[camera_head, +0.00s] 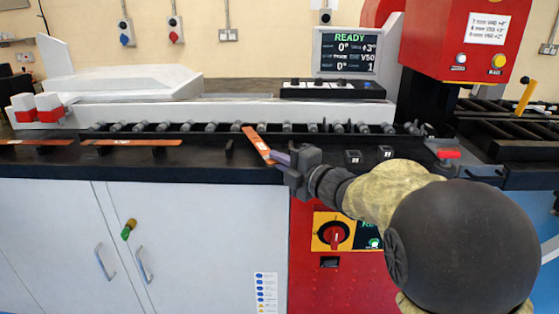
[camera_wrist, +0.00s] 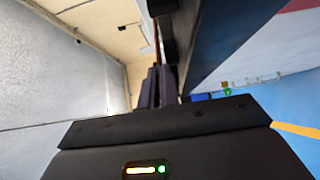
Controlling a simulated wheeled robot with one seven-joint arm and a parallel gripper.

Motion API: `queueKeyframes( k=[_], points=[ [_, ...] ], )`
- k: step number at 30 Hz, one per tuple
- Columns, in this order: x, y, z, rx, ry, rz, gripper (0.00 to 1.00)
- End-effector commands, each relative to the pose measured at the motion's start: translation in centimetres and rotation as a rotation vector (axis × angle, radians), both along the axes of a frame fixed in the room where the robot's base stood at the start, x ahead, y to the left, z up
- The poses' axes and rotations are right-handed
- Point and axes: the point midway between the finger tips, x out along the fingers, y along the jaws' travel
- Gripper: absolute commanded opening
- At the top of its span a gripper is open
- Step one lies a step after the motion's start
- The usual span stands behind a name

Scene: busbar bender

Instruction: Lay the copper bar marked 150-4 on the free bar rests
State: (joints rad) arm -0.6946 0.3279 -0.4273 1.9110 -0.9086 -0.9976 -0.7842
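My gripper (camera_head: 281,159) is at the front edge of the black worktop, in the middle of the head view. It is shut on the near end of a copper bar (camera_head: 256,141), which points away and slightly left toward the rollers. The bar's mark is too small to read. In the wrist view my gripper's dark fingers (camera_wrist: 157,86) are close together, with the bar a thin brown edge (camera_wrist: 156,45) beyond them. Two more copper bars lie on the worktop at the left, one longer (camera_head: 130,142) and one at the far left (camera_head: 36,142). A small dark post (camera_head: 229,147) stands left of the held bar.
A row of rollers (camera_head: 211,127) runs behind the bar. Two small labelled black blocks (camera_head: 352,156) (camera_head: 385,152) stand right of my gripper. The red press (camera_head: 452,45) rises at the right. The screen (camera_head: 345,52) reads READY. White cabinets (camera_head: 190,240) are below.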

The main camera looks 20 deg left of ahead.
Motion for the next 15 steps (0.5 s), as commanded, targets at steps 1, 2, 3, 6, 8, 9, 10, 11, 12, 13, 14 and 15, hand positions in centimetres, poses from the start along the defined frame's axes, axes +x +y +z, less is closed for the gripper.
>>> queueKeyframes(
  k=[1,2,3,6,8,9,10,11,12,13,14,15],
  points=[
    [-0.01,-0.01,-0.05,0.001,-0.002,0.000,0.00],
    [-0.01,-0.01,-0.10,0.001,-0.002,0.000,0.00],
    [-0.01,-0.01,-0.17,0.001,-0.002,0.000,0.00],
    [0.00,-0.01,-0.36,0.002,-0.001,0.000,0.00],
    [-0.01,0.00,-0.48,0.001,-0.001,0.000,0.00],
    [-0.01,0.00,-0.56,0.001,-0.001,0.000,0.00],
    [-0.01,0.00,-0.63,0.000,0.000,0.000,0.00],
    [-0.01,0.01,-0.69,0.000,0.000,0.000,0.00],
    [-0.01,0.01,-0.79,-0.001,0.001,0.000,0.00],
    [-0.01,0.01,-0.85,0.000,0.001,0.000,0.00],
    [-0.02,0.01,-0.92,-0.001,0.002,0.000,0.00],
    [-0.02,0.01,-1.02,-0.001,0.002,0.000,0.00]
  ],
)
